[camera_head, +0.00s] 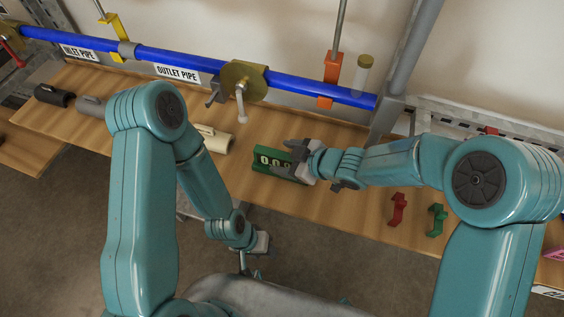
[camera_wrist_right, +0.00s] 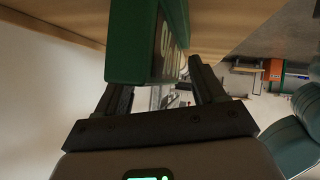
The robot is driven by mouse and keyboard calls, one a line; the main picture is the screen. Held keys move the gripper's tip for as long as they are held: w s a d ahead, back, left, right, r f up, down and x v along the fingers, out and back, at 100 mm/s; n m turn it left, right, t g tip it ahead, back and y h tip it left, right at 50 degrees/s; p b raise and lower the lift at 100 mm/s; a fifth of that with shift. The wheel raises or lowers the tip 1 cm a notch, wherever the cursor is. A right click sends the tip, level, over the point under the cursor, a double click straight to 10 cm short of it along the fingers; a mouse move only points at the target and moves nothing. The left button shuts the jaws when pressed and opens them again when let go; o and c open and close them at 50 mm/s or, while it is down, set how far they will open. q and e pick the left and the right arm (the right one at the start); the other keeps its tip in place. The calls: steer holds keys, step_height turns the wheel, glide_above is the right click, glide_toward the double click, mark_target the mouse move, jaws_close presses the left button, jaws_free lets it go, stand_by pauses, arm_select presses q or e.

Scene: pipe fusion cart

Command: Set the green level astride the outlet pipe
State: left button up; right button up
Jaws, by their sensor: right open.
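The green level (camera_head: 264,160) with white digits on its face lies on the wooden bench, below the blue outlet pipe (camera_head: 300,84) in the head view. My right gripper (camera_head: 301,161) is at the level's right end. In the right wrist view the level (camera_wrist_right: 130,45) reaches down to the space between the two open fingers (camera_wrist_right: 163,92); I cannot tell whether they touch it. The outlet pipe runs along the back of the bench with nothing green on it. My left gripper (camera_head: 262,243) hangs low in front of the bench edge; its finger opening is too small to tell.
A brass valve (camera_head: 242,82) and an orange clamp (camera_head: 330,80) are on the pipe. A cream cylinder (camera_head: 214,140) and dark couplings (camera_head: 54,95) lie on the wooden bench (camera_head: 340,200). Red (camera_head: 397,209) and green (camera_head: 437,220) brackets stand at right.

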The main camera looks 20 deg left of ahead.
jaws_close()
stand_by(0.3)
steer(key=shift+r, duration=0.3)
step_height(320, 180, up, 4)
steer(key=shift+f+p, duration=0.25)
steer(key=shift+p, duration=0.5)
steer(key=s+d, duration=0.3)
steer(key=d, duration=0.5)
steer(key=s+d, duration=0.3)
steer(key=d, duration=0.6)
steer(key=shift+s+f, duration=0.2)
steer(key=shift+f, duration=0.05)
